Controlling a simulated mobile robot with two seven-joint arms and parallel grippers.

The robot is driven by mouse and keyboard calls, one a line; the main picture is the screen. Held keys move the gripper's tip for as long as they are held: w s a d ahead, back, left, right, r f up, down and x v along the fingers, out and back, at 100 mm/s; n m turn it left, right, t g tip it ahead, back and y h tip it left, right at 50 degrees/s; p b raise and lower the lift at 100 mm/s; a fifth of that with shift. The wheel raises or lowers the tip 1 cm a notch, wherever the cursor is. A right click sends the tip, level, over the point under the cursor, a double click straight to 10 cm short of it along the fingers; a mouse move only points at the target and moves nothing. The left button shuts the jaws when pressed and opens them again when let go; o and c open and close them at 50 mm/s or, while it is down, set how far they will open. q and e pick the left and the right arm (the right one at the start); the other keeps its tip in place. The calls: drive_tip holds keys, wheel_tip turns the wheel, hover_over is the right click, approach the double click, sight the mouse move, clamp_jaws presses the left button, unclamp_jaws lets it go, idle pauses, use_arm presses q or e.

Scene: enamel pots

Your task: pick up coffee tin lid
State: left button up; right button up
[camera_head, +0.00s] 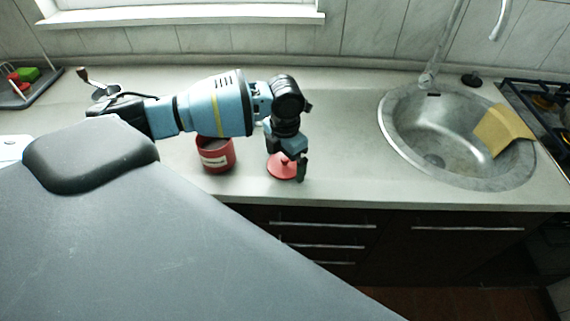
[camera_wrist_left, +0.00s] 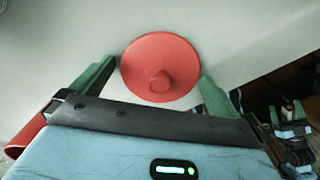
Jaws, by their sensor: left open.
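The coffee tin lid (camera_head: 281,167) is a red disc with a small round knob. It lies on the worktop near the front edge, just right of the red coffee tin (camera_head: 216,156), which has a pale label. My left gripper (camera_head: 288,172) points down over the lid. In the left wrist view the lid (camera_wrist_left: 160,68) sits between the two green fingers of the left gripper (camera_wrist_left: 152,82), which are apart, one on each side. I cannot tell whether they touch the rim. The tin (camera_wrist_left: 25,135) shows partly at the lower left.
A steel sink (camera_head: 440,130) with a yellow cloth or sponge (camera_head: 502,129) is at the right, beside a stove (camera_head: 545,105). A dark rack (camera_head: 30,88) and a grinder-like object (camera_head: 98,88) stand at the left. The worktop (camera_head: 340,130) between lid and sink is clear.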

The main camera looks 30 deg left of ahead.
sight(287, 167)
use_arm(q)
drive_tip(key=c, duration=0.8)
drive_tip(key=shift+r, duration=0.5)
drive_tip(key=r, duration=0.1)
drive_tip(key=d+r, duration=0.1)
drive_tip(key=shift+s+r, duration=0.3)
drive_tip(key=shift+s, duration=0.05)
drive_tip(key=s+d+r, duration=0.1)
drive_tip(key=s+d, duration=0.8)
drive_tip(key=d, duration=0.3)
drive_tip(key=shift+r, duration=0.2)
drive_tip(key=shift+a, duration=0.15)
